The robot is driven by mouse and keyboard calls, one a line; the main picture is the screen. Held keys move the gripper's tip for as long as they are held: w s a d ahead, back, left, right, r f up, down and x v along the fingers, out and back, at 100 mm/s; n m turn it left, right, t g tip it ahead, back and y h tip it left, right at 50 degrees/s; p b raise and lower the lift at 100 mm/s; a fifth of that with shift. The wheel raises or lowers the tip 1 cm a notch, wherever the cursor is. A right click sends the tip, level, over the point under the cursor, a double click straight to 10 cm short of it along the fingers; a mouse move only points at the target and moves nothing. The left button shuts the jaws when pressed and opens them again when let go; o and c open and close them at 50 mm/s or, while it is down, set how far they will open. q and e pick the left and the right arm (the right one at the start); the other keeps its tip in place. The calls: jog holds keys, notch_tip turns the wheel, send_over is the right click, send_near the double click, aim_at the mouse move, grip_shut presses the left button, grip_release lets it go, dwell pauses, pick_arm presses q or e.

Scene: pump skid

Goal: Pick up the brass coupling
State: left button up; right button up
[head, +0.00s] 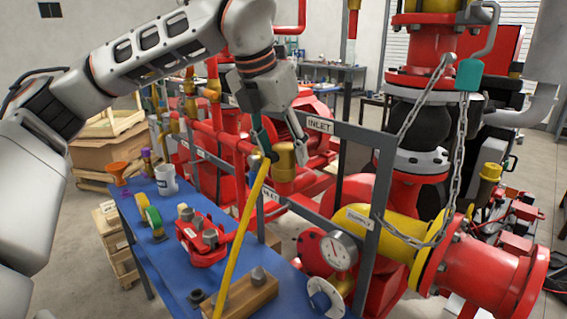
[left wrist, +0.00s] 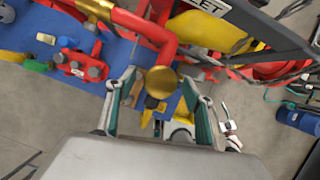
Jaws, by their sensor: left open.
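My left gripper (head: 285,148) comes down from above, open, with one finger on each side of the coupling. In the left wrist view the fingers (left wrist: 157,79) also stand apart with the disc between them. I cannot tell whether either finger touches it. My right gripper is not in view.
A grey frame with the INLET sign (head: 320,125) stands close on the right. A yellow bar or hose (head: 243,228) rises beside the coupling. The blue bench (head: 165,250) holds a mug (head: 166,180) and a red clamp-like part (head: 205,240). A chain (head: 461,150) hangs at right.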

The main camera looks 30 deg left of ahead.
aim_at(283, 146)
pick_arm(q)
jog(key=shift+w+f, duration=0.1)
jog(key=shift+f, duration=0.15)
jog(key=c, duration=1.3)
jog(key=shift+r, duration=0.15)
jog(key=shift+r, duration=0.2)
notch_tip(283, 146, up, 20)
jog(key=shift+f, duration=0.25)
jog(key=shift+f, duration=0.15)
